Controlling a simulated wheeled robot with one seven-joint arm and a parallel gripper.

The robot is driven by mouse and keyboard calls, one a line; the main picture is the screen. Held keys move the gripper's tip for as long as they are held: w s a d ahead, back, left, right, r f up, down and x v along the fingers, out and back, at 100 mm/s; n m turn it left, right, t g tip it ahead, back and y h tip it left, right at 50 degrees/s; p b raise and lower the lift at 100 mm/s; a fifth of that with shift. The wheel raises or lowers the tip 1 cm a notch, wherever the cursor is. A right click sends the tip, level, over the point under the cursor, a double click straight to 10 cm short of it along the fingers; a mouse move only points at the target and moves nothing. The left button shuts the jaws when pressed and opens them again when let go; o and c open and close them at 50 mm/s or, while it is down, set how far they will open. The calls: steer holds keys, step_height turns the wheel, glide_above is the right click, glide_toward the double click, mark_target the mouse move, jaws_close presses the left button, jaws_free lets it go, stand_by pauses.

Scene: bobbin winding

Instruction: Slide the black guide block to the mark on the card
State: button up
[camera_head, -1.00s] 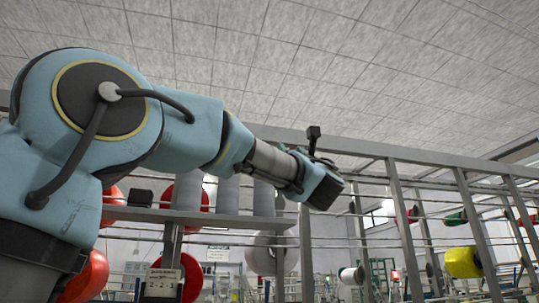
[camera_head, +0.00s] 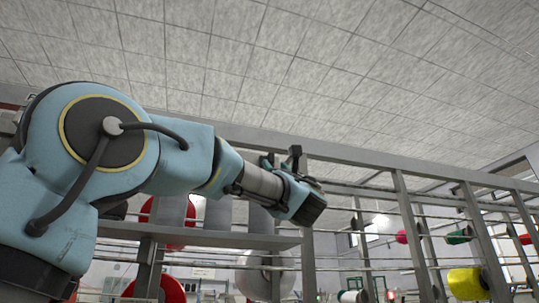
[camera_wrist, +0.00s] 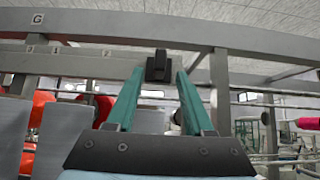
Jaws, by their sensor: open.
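A dark shape (camera_head: 115,211) shows at the left, partly behind my arm.
The grey rack (camera_head: 340,154) has upright posts and several thin horizontal rods. Grey cylinders (camera_head: 217,212) and a red spool (camera_head: 172,293) are at the left. A yellow spool (camera_head: 467,283) is at the right. The upper beam (camera_wrist: 270,42) crosses the wrist view.

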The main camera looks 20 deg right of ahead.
mark_target(272, 161)
steer(key=p+x, duration=0.4)
steer(key=x, duration=0.3)
steer(key=shift+r, duration=0.15)
jaws_close()
stand_by(1.2)
